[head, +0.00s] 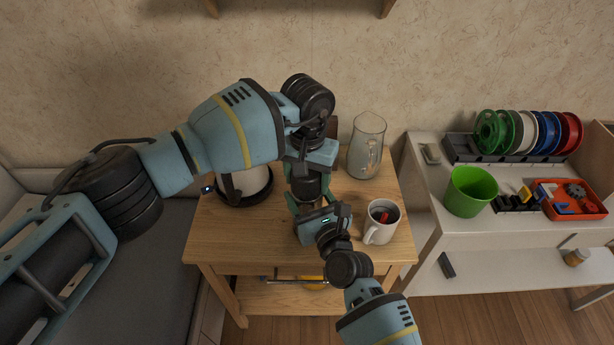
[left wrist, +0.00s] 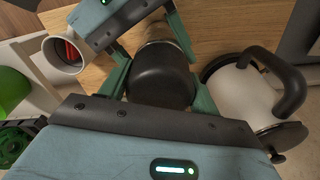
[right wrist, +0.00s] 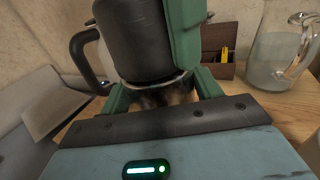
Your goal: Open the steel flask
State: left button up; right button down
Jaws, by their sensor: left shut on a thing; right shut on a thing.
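The steel flask stands on the small wooden table, mostly hidden by my grippers in the head view. In the left wrist view its black lid (left wrist: 160,80) sits on a steel body (left wrist: 160,32). My left gripper (left wrist: 157,62) is shut on the lid from above, one finger on each side. In the right wrist view the lid (right wrist: 138,38) is above, with a left gripper finger beside it. My right gripper (right wrist: 163,92) is shut on the steel body (right wrist: 165,95) just below the lid. The lid looks seated on the body; any gap is too small to tell.
A white kettle (head: 250,188) stands left of the flask, close by. A glass pitcher (head: 366,155) is behind right, and a white mug (head: 378,234) right. The wooden table (head: 222,232) is clear at front left. A white shelf (head: 430,205) with a green cup (head: 470,190) stands right.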

pick_arm(q)
jog(key=n, duration=0.8)
jog(key=shift+n, duration=0.3)
jog(key=n, duration=0.3)
jog(key=shift+r, duration=0.1)
jog(key=n, duration=0.4)
jog(key=shift+n, duration=0.3)
jog(key=n, duration=0.4)
jog(key=shift+n, duration=0.3)
jog(key=n, duration=1)
jog(key=shift+n, duration=0.4)
jog(key=n, duration=0.4)
jog(key=shift+n, duration=0.3)
jog(key=n, duration=0.7)
jog(key=shift+n, duration=0.3)
jog(key=n, duration=1.1)
jog(key=shift+r, duration=0.1)
jog(key=n, duration=0.7)
jog(key=shift+n, duration=0.3)
